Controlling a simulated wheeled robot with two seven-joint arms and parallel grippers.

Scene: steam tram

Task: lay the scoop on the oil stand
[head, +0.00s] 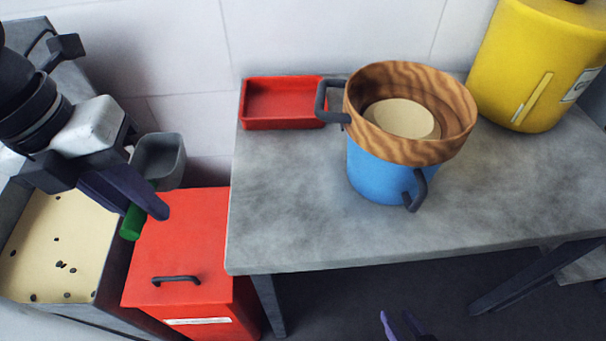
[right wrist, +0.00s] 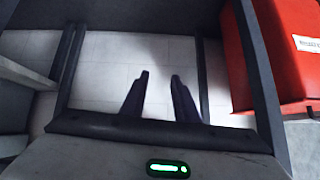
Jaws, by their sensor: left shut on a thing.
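The scoop (head: 160,158) has a grey bowl and a green handle. My left gripper (head: 150,212) is shut on it and holds it in the air at the left, above the red box and beside the grey table. The gripper's fingers hide part of the scoop. The grey table (head: 290,220), which I take to be the oil stand, has a bare front left area. My right gripper (head: 398,322) shows only its fingertips at the bottom of the head view. In the right wrist view (right wrist: 159,76) its fingers are apart and empty.
On the table stand a red tray (head: 285,122), a blue bucket (head: 375,178) with a wood-grained round rim piece (head: 452,105) on top, and a yellow can (head: 530,60). A lidded red box (head: 185,240) and a sand bin (head: 60,240) are at the left.

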